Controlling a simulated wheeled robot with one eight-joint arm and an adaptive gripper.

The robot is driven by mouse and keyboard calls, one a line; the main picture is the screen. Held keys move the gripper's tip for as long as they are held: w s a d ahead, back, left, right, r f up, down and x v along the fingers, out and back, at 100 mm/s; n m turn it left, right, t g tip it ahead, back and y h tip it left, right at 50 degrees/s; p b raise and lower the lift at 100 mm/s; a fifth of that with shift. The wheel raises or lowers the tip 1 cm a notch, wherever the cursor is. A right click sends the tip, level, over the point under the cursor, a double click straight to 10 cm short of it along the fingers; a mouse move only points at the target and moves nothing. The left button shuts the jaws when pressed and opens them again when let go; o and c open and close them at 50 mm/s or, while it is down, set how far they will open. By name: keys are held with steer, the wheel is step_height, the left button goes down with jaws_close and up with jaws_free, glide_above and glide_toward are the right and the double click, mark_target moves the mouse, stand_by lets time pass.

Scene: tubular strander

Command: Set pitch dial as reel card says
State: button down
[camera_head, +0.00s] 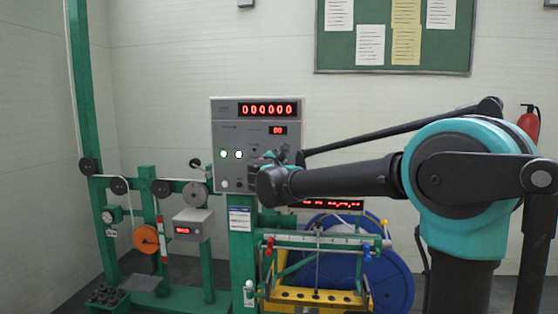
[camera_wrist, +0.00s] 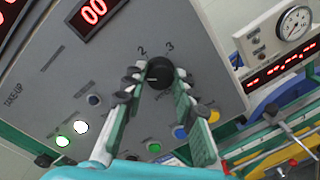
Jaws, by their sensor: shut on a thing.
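The pitch dial (camera_wrist: 160,72) is a round black knob on the grey control panel (camera_head: 230,110). The figures 2 and 3 are printed above it in the wrist view; its pointer direction is hard to make out. My gripper (camera_wrist: 160,85) is shut on the dial, one finger on each side. In the head view my gripper (camera_head: 268,168) is at the panel's lower right, and my arm hides the dial. A small white and blue card (camera_head: 240,218) hangs on the green post below the panel; its print is too small to read, and I cannot tell whether it is the reel card.
A red 00 display (camera_wrist: 93,11) sits above the dial. A dial gauge (camera_wrist: 294,22) is at right. A blue reel (camera_head: 390,275) stands behind the green frame.

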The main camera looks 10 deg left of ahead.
steer(key=shift+d+m, duration=0.1)
steer(key=shift+m, duration=4.7)
steer(key=c, duration=1.2)
jaws_free()
steer(key=shift+s, duration=0.15)
steer(key=s, duration=1.1)
steer(key=shift+s+a+r, duration=0.3)
steer(key=shift+s+a, duration=0.1)
